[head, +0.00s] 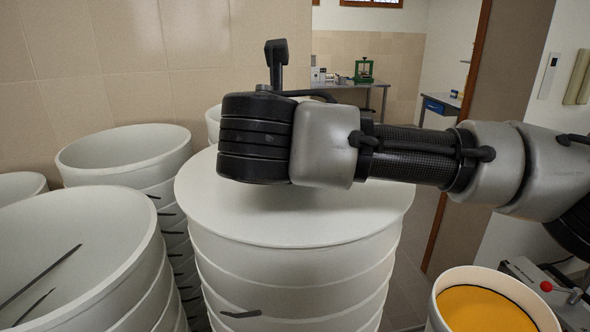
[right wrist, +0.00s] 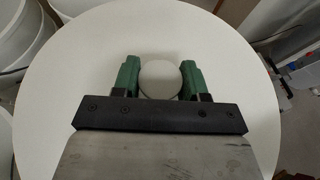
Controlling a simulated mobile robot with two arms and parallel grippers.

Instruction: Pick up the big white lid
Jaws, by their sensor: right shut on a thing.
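The big white lid (head: 300,222) lies flat on top of a tall white ribbed tank (head: 290,285) in the middle of the head view. In the right wrist view the lid (right wrist: 240,80) fills most of the picture as a white disc. My right gripper (right wrist: 160,78) points down at the lid, its two green fingers shut on the round white knob (right wrist: 160,78) at the lid's middle. In the head view my right wrist hides the knob and the fingers. My left gripper is not in view.
Open white tanks stand close at the left (head: 75,240) and behind left (head: 125,150). A container with yellow-orange contents (head: 485,308) is at the lower right. A tiled wall is behind, and a bench with green equipment (head: 364,70) stands far back.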

